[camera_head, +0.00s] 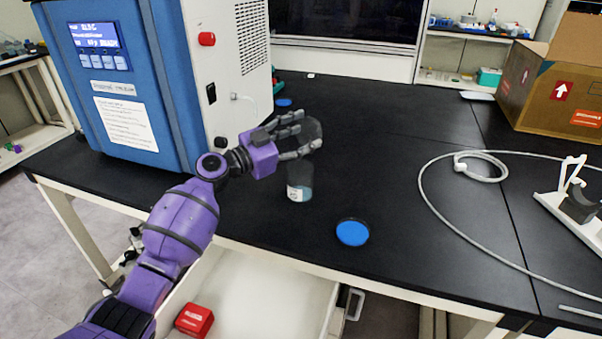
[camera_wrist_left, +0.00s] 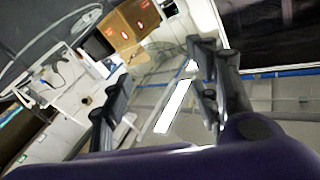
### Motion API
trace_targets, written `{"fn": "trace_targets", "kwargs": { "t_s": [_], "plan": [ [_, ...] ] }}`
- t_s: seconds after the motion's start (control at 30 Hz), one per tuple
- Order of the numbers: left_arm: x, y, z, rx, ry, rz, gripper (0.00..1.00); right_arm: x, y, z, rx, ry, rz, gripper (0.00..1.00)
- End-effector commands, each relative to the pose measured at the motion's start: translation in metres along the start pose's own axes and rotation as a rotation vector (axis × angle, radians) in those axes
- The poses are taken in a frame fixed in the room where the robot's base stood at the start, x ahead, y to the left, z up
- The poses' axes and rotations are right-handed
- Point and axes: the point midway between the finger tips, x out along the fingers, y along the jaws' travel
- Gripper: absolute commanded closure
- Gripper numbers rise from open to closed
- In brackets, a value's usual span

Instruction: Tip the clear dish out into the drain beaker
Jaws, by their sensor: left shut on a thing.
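My left gripper (camera_head: 302,133) is shut on the clear dish (camera_head: 314,128), which is see-through and looks steeply tilted. In the left wrist view the dish (camera_wrist_left: 158,68) shows faintly between the fingers. The drain beaker (camera_head: 299,186) is a clear vessel with a white label and some teal liquid low inside. It stands upright on the black bench. The gripper and dish are right above the beaker's mouth and overlap it in the head view, so I cannot tell the gap. Any contents of the dish cannot be made out. My right gripper is not in view.
A blue round dish or lid (camera_head: 352,233) lies front right of the beaker. The blue and white freeze dryer (camera_head: 130,85) stands close on the left. A pale hose (camera_head: 432,200) curves across the right bench. A cardboard box (camera_head: 555,85) stands at the back right. An open drawer (camera_head: 265,290) is below.

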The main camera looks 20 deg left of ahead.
Motion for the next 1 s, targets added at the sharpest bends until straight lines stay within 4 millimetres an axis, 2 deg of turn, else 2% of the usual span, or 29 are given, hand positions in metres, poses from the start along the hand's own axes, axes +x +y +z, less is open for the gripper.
{"fn": "trace_targets", "kwargs": {
  "t_s": [0.5,1.0],
  "plan": [
    [0.001,0.006,0.005,-0.031,0.039,-0.032,0.96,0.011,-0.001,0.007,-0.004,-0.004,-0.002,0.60],
    [-0.008,-0.007,0.004,-0.021,0.060,-0.070,0.96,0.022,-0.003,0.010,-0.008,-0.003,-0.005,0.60]
  ]
}}
